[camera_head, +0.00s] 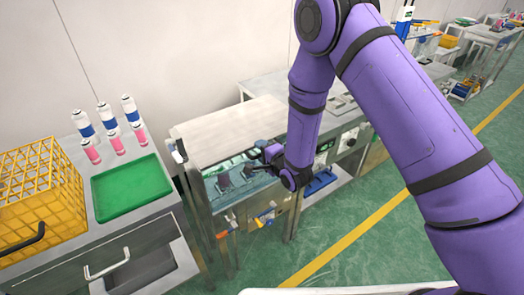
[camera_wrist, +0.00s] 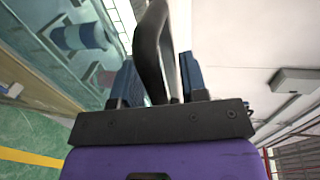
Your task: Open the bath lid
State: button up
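The bath (camera_head: 205,187) stands mid-picture in the head view, with greenish water and dark items showing along its front part. Its pale lid (camera_head: 225,130) covers the rear; I cannot tell its exact tilt. My gripper (camera_head: 268,160) is at the lid's front edge, partly hidden by my wrist. In the wrist view, the blue fingers (camera_wrist: 158,82) stand on both sides of a black lid handle (camera_wrist: 150,45) and appear shut on it. The lid's pale surface (camera_wrist: 230,45) lies right of the handle, the water with a blue-and-white can (camera_wrist: 85,37) left.
A bench on the left holds a yellow crate (camera_head: 38,195), a green tray (camera_head: 131,188) and several bottles (camera_head: 106,116). A bench with controls (camera_head: 348,142) adjoins the bath on the right. The green floor (camera_head: 385,240) in front is clear, with a yellow line.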

jog(key=shift+s, duration=0.1)
grip_shut()
jog(key=shift+r, duration=0.3)
jog(key=shift+r+g, duration=0.15)
jog(key=shift+g, duration=0.15)
